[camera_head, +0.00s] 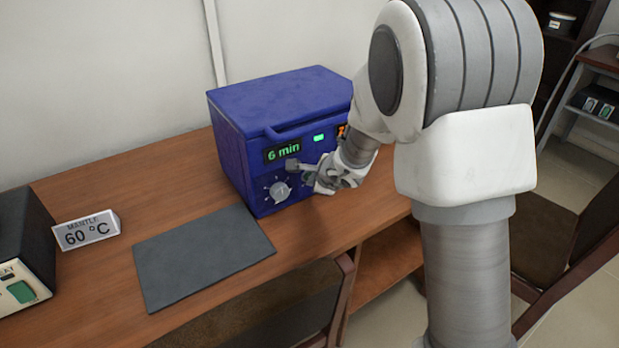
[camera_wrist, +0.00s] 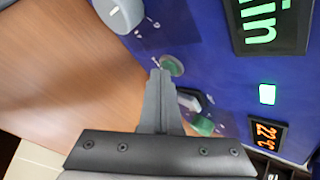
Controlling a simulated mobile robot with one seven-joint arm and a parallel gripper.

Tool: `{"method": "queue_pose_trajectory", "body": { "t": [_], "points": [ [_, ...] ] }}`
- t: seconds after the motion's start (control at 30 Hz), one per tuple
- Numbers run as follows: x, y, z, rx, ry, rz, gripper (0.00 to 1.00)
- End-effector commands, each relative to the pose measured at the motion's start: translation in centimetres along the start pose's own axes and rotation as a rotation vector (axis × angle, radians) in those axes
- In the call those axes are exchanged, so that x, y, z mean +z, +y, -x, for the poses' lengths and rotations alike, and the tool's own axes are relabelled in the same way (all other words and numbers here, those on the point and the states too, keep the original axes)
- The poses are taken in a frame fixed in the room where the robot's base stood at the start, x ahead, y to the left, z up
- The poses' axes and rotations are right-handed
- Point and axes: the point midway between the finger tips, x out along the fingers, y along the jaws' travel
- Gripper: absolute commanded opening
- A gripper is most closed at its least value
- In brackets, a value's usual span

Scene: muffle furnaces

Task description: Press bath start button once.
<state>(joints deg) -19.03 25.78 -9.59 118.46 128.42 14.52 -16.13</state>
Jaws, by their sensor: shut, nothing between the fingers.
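The blue bath (camera_head: 285,95) stands on the wooden table, its front panel lit with a green "6 min" display (camera_head: 283,150). My gripper (camera_head: 293,165) is in front of this panel, its fingers shut and empty. In the wrist view the fingertips (camera_wrist: 160,74) are at the edge of a round green button (camera_wrist: 173,65) and partly cover it. I cannot tell whether they touch it. A grey dial (camera_head: 280,191) is beside the fingers; it also shows in the wrist view (camera_wrist: 119,12). A green switch (camera_wrist: 201,124) is on the other side of the fingers. The button's label is not readable.
A dark grey mat (camera_head: 203,255) lies on the table in front of the bath. A "MANTLE 60 °C" sign (camera_head: 87,231) and a dark device (camera_head: 25,240) stand at the left. A chair (camera_head: 340,300) is at the table's front edge.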

Motion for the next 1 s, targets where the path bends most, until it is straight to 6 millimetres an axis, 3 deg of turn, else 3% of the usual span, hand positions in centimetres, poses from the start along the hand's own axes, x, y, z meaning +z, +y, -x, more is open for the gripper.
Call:
{"method": "queue_pose_trajectory", "body": {
  "t": [1.0],
  "points": [
    [-0.8,0.8,1.2,-0.001,-0.001,0.000,0.00]
  ]
}}
